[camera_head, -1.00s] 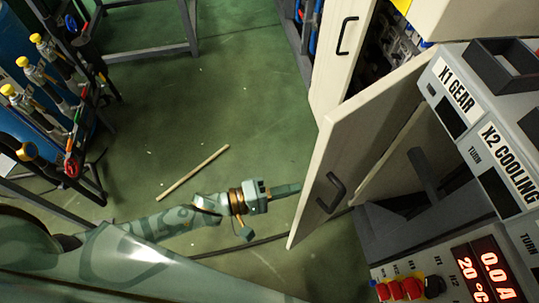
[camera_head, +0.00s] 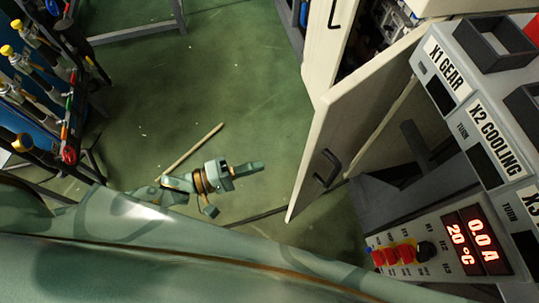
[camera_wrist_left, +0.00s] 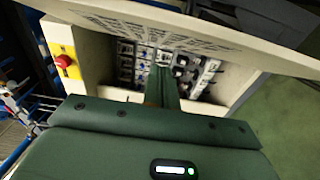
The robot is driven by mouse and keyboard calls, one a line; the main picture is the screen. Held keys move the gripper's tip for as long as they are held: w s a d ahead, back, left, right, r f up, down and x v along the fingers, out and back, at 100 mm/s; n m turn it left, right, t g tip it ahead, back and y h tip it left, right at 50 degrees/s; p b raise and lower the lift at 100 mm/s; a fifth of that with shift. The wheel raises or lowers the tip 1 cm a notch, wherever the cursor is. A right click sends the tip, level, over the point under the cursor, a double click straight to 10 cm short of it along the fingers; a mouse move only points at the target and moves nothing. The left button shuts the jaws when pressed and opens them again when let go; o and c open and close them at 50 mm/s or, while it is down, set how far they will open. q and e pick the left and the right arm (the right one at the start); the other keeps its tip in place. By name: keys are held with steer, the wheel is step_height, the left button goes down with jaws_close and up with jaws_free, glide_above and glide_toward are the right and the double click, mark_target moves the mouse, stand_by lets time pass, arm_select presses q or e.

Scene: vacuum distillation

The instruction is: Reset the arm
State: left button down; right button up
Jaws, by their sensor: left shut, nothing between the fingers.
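My left gripper (camera_head: 250,169) hangs over the green floor in the middle of the head view. Its fingers are together with nothing between them and point right, toward the open cabinet door (camera_head: 345,135). A gap of floor shows between the fingertips and the door in that view. In the left wrist view the shut fingers (camera_wrist_left: 167,88) point toward an open cabinet (camera_wrist_left: 100,52) with rows of electrical parts inside. My right gripper is not in view.
A control panel (camera_head: 465,235) with red buttons and lit displays stands at the right. A rack of gas hoses and valves (camera_head: 45,90) stands at the left. A wooden stick (camera_head: 193,150) lies on the floor. The floor beyond the gripper is mostly clear.

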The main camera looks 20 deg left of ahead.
arm_select(q)
steer(key=s+a+f+m+g+y+p, duration=0.1)
steer(key=s+a+f+m+y, duration=0.2)
steer(key=a+f+m+y, duration=0.45)
steer(key=s+a+f+m+g+y, duration=0.1)
steer(key=s+a+f+m+y, duration=0.2)
steer(key=a+f, duration=0.85)
steer(key=s+a+f+m+g+y+p, duration=0.15)
steer(key=s+f+g+y, duration=0.3)
steer(key=s+f, duration=0.5)
steer(key=s+d+g, duration=0.1)
steer(key=s+d, duration=0.3)
steer(key=s, duration=0.6)
steer(key=s+d+f+n+g, duration=0.1)
steer(key=s+d+g, duration=0.1)
steer(key=s, duration=0.8)
steer(key=shift+s+d+f+p, duration=0.15)
steer(key=shift+d+p, duration=0.3)
steer(key=shift+d, duration=0.45)
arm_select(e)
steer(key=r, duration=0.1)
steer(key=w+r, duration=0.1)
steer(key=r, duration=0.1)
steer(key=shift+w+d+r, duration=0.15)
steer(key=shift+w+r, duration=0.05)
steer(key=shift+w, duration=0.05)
